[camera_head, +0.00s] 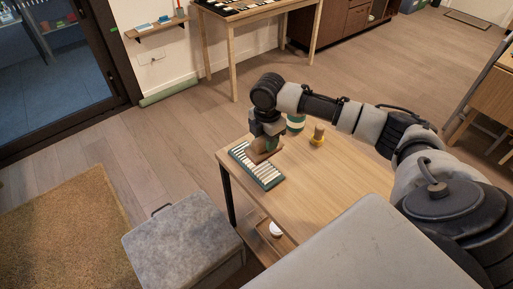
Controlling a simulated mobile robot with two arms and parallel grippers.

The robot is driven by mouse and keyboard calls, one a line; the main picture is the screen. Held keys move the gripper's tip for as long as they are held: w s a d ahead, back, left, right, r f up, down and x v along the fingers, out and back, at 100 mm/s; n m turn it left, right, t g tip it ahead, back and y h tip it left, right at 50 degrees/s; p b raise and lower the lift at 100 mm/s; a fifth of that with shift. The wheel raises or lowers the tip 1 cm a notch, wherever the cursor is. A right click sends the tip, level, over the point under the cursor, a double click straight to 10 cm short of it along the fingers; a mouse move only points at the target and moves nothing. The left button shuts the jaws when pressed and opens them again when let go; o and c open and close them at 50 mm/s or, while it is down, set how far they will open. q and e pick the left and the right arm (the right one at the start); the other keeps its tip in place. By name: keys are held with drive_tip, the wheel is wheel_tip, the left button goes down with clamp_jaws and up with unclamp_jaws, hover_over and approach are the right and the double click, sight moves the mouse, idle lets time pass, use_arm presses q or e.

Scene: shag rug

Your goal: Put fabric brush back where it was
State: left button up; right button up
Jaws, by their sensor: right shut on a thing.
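My right gripper (267,136) reaches over the far left end of the wooden table and points down. It is shut on a small brown thing (261,149), which looks like the fabric brush; the jaws and its small size hide its exact shape. The brush is at or just above a dark green tray or board with pale stripes (256,169) near the table's left edge. I cannot tell whether the two touch. My left gripper is not in view.
On the wooden table (325,185), a green-and-white round container (295,123) and a yellow-based wooden piece (318,136) stand right of the gripper. The table's front middle is clear. A grey ottoman (180,240) stands at left, beside a tan shag rug (62,235).

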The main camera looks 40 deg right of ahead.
drive_tip(key=w+f, duration=0.1)
drive_tip(key=w+a, duration=0.1)
drive_tip(key=shift+w+a+f, duration=0.15)
drive_tip(key=shift+w+f, duration=0.25)
drive_tip(key=shift+f+p, duration=0.3)
drive_tip(key=shift+f, duration=1.75)
drive_tip(key=shift+f, duration=0.1)
drive_tip(key=o, duration=1)
wheel_tip(320, 180, up, 12)
drive_tip(key=shift+r+b, duration=0.15)
drive_tip(key=shift+b, duration=0.4)
